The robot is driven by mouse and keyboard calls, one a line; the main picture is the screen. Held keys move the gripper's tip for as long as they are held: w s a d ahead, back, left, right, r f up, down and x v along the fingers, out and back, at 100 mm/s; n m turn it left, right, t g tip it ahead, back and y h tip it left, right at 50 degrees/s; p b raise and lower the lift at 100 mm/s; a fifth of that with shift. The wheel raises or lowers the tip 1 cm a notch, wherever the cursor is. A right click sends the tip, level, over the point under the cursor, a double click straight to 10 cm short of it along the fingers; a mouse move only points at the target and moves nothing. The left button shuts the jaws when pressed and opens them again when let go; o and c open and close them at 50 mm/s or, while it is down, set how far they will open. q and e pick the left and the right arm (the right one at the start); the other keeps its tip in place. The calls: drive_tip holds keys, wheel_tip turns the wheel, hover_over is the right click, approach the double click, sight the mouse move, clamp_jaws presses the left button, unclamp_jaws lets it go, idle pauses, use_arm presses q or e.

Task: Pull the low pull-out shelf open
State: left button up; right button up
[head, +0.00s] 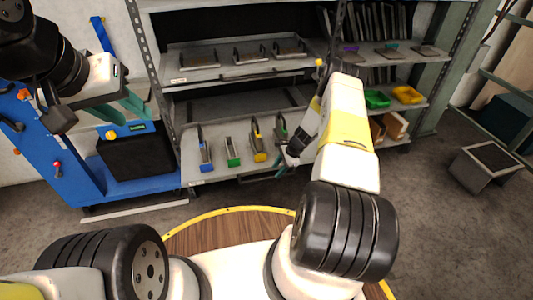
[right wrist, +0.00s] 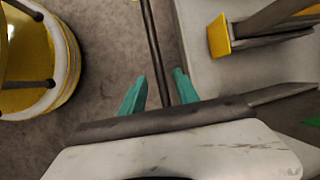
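The low pull-out shelf (head: 219,171) is a grey tray at the bottom of the rack, bearing several dies with blue, green and yellow ends. How far it stands out is hard to tell. A dark bar (right wrist: 153,40) runs along its front edge in the right wrist view. My right gripper (head: 284,165) is at the shelf's front right; its teal fingers (right wrist: 160,92) stand apart on either side of the bar, with a gap at the left finger. My left gripper (head: 130,108) is open and empty, raised at the left, away from the shelf.
An upper shelf (head: 215,77) with several dies is above. A blue cart (head: 70,165) stands at the left. Green and yellow bins (head: 408,95) are on the right-hand rack. A grey box (head: 487,165) is on the floor at right. The floor before the low shelf is clear.

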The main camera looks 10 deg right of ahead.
drive_tip(key=shift+v, duration=1.8)
drive_tip(key=s+a+r+n, duration=0.1)
drive_tip(key=a+r+n, duration=0.15)
drive_tip(key=r, duration=1.05)
drive_tip(key=s+a+r+n+t+h, duration=0.1)
drive_tip(key=r+n, duration=0.2)
drive_tip(key=r, duration=0.9)
drive_tip(key=s+a+r+n, duration=0.1)
drive_tip(key=a+r+n, duration=0.15)
drive_tip(key=r, duration=1.05)
drive_tip(key=s+a+r+n+t, duration=0.1)
drive_tip(key=s+a+r+n, duration=0.3)
drive_tip(key=s+r, duration=0.75)
drive_tip(key=s+r+n+t, duration=0.1)
drive_tip(key=s+r+n, duration=0.1)
drive_tip(key=s, duration=0.6)
drive_tip(key=s+r+n+t+h, duration=0.1)
drive_tip(key=s+r+n, duration=0.2)
drive_tip(key=s, duration=0.6)
drive_tip(key=shift+a+n, duration=0.3)
drive_tip(key=shift+n, duration=0.1)
